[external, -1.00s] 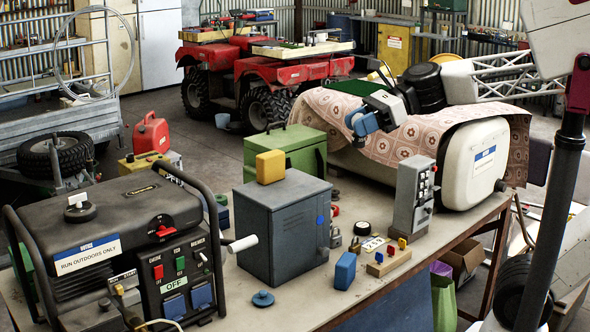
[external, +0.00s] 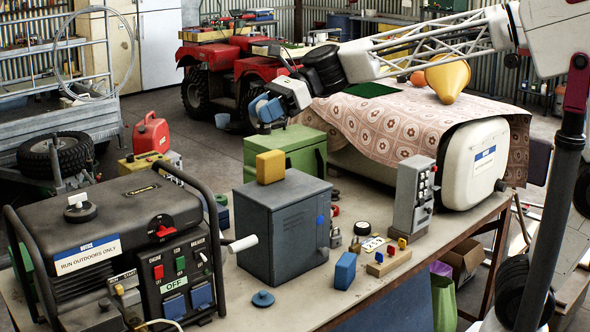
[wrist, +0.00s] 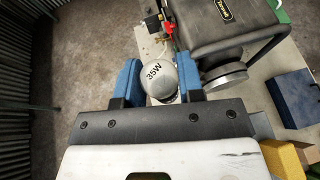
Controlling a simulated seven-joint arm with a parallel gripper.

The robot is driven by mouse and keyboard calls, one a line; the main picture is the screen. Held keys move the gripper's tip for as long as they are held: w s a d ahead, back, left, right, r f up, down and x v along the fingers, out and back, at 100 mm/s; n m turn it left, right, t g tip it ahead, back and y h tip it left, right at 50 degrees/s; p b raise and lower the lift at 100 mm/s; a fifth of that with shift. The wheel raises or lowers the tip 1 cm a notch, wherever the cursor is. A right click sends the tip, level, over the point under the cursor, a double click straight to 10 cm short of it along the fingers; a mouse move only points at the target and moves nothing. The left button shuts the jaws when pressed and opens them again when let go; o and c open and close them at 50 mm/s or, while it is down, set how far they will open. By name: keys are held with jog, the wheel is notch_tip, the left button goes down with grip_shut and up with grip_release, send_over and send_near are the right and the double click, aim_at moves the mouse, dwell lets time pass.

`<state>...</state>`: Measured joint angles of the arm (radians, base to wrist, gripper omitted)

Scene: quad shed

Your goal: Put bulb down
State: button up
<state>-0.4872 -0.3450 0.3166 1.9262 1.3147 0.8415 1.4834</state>
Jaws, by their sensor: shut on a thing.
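A pale round bulb (wrist: 158,78) marked "35W" sits between the blue fingers of my gripper (wrist: 159,80) in the wrist view. My gripper (external: 268,109) is shut on it. In the external view my gripper hangs in the air above the green metal box (external: 286,150), behind the grey cabinet. The bulb cannot be made out in the external view; the fingers hide it.
The black generator (external: 105,225) stands at the bench's left. A yellow block (external: 270,166) lies on the grey cabinet (external: 284,225). A patterned cloth (external: 385,135) drapes a white tank, with a yellow pear-shaped thing (external: 447,80) on it.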

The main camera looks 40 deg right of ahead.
jog(key=w+a+f+n+g, duration=0.2)
jog(key=w+a+f, duration=0.2)
jog(key=w+a, duration=0.75)
jog(key=shift+s+a+f, duration=0.2)
jog(key=shift+s+f, duration=0.05)
jog(key=shift+f, duration=0.5)
jog(key=shift+s+a+f, duration=0.15)
jog(key=shift+s+f, duration=0.1)
jog(key=shift+f, duration=0.55)
jog(key=shift+s+a+f, duration=0.2)
jog(key=shift+s+f, duration=0.05)
jog(key=shift+f, duration=0.5)
send_over(131, 190)
jog(key=shift+s+d+f, duration=0.25)
jog(key=shift+s+f, duration=0.05)
jog(key=shift+f, duration=0.4)
jog(key=shift+a, duration=0.1)
jog(key=shift+w+a, duration=0.1)
jog(key=shift+w, duration=0.15)
jog(key=shift+w+a+f, duration=0.1)
jog(key=shift+f, duration=1.7)
jog(key=shift+f, duration=0.15)
